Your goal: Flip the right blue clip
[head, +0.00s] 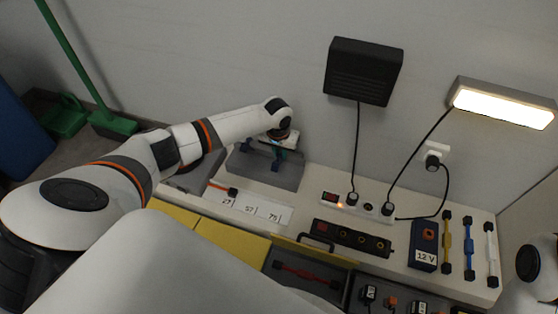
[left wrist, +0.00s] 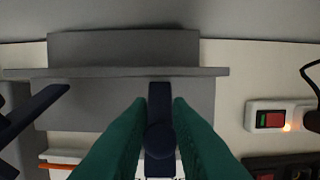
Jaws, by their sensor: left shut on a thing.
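The right blue clip (left wrist: 159,100) shows dark blue in the left wrist view, between the two green fingers of my left gripper (left wrist: 158,125), which is shut on it. The clip stands in front of a grey fixture (left wrist: 100,98). In the head view my left gripper (head: 279,153) is over the grey fixture (head: 262,172) at the back of the bench, and hides most of this clip. Another blue clip (left wrist: 32,115) shows at the left of the left wrist view, slanted and apart from the fingers; it also shows in the head view (head: 245,144). My right gripper is out of view.
A power strip (head: 358,205) with a lit lamp and plugged cables lies right of the fixture. A numbered white strip (head: 256,208) lies in front. A 12 V box (head: 424,246) and coloured bars stand at the right. The wall is close behind.

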